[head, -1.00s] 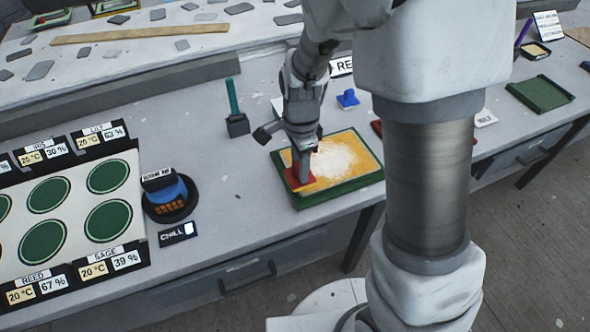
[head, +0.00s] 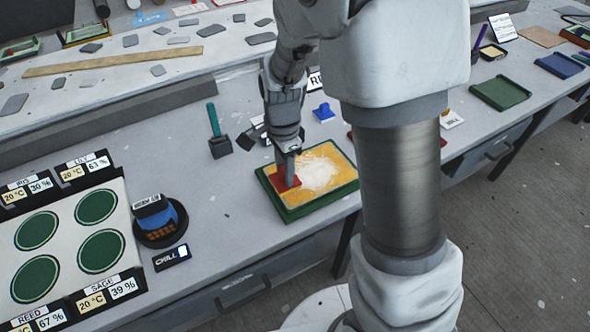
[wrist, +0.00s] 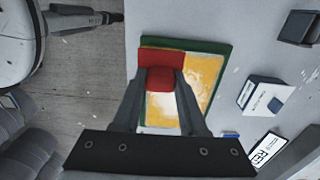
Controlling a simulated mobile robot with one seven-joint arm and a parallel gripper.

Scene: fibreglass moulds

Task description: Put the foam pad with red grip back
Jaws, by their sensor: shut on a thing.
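My gripper (head: 290,168) points down over the left part of a green-rimmed tray (head: 289,215). It is shut on the red grip (wrist: 160,76) of the foam pad, which shows between the two fingertips in the wrist view. A flat red part (wrist: 147,57) of the pad shows beyond the fingers; in the head view the red pad (head: 284,181) is at the tray's left side. The tray's green rim (wrist: 226,60) also shows in the wrist view. Its inside is yellow with a white patch in the middle. I cannot tell whether the pad touches the tray's surface.
A dark block with a green handle (head: 218,135) stands left of the tray. A blue stamp-like object (head: 323,112) is behind it. A round black holder with a blue object (head: 160,220) and a CHILL sign (head: 171,258) are to the left. An empty green tray (head: 500,92) lies far right.

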